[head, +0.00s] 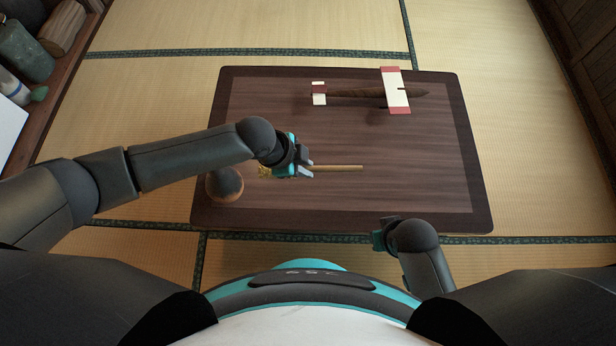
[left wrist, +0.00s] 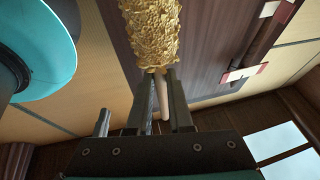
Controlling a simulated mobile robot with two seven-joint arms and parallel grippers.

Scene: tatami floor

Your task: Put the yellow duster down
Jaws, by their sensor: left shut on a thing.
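The yellow duster has a fluffy golden head and a thin light wooden handle (head: 338,167). In the left wrist view its golden head (left wrist: 150,35) lies just beyond my fingertips. My left gripper (head: 304,170) is shut on the duster over the left-middle of the dark wooden table (head: 400,180). In the head view the handle points right, and the gripper hides most of the duster's head. I cannot tell whether the duster touches the tabletop. My right gripper (head: 384,236) is at the table's front edge, and its fingers cannot be made out.
A round dark ball-like thing with a tan base (head: 225,183) sits at the left edge. A shelf (head: 60,100) with bottles stands left. The table's right front is clear.

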